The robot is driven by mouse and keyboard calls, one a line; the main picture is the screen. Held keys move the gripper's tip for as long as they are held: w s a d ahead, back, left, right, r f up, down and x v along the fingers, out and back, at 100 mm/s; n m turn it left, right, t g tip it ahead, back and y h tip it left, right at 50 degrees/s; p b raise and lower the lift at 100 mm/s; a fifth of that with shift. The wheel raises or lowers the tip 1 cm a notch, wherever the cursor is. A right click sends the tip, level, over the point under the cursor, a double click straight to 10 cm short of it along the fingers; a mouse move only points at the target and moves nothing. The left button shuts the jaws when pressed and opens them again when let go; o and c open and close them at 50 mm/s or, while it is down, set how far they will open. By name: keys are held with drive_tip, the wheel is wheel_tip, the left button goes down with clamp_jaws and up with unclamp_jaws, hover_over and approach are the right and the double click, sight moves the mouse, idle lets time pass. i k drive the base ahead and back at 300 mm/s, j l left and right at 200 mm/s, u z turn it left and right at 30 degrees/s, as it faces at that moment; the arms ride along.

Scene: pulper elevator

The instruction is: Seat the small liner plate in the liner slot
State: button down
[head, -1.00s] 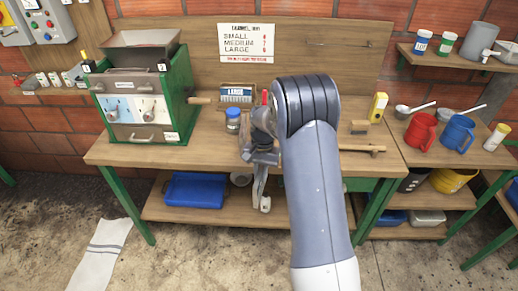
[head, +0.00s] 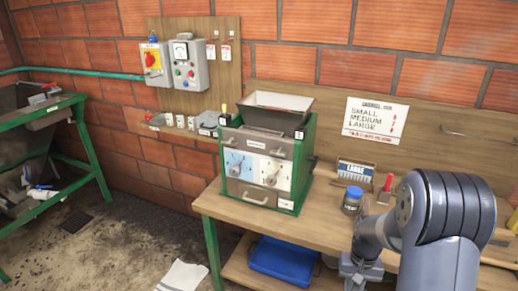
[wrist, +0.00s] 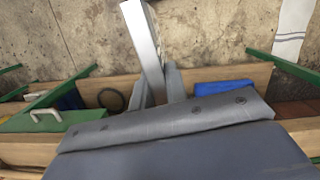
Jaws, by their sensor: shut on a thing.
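In the wrist view, my gripper (wrist: 158,82) has its two grey fingers closed around a flat, light grey metal plate (wrist: 144,40). The plate sticks out past the fingertips, over the floor beyond the bench. No size mark is readable on it. In the head view my arm is at the lower right; the fingers and plate cannot be made out there. The green pulper (head: 265,160) stands on the bench, left of my arm and apart from it. Its front has a blue panel and a white panel with knobs, above a drawer. I cannot tell which opening is the liner slot.
A blue-lidded jar (head: 353,199), a red-handled tool (head: 387,186) and a box marked LARGE (head: 355,172) stand between pulper and arm. A size sign (head: 374,121) hangs behind. A blue bin (head: 282,257) sits on the lower shelf. Bench front before the pulper is clear.

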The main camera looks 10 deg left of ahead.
sight(254, 148)
drive_tip(key=i+j+z, duration=0.1)
drive_tip(key=j+z, duration=0.2)
drive_tip(key=j, duration=0.75)
drive_tip(key=j+z, duration=0.3)
drive_tip(key=j, duration=0.7)
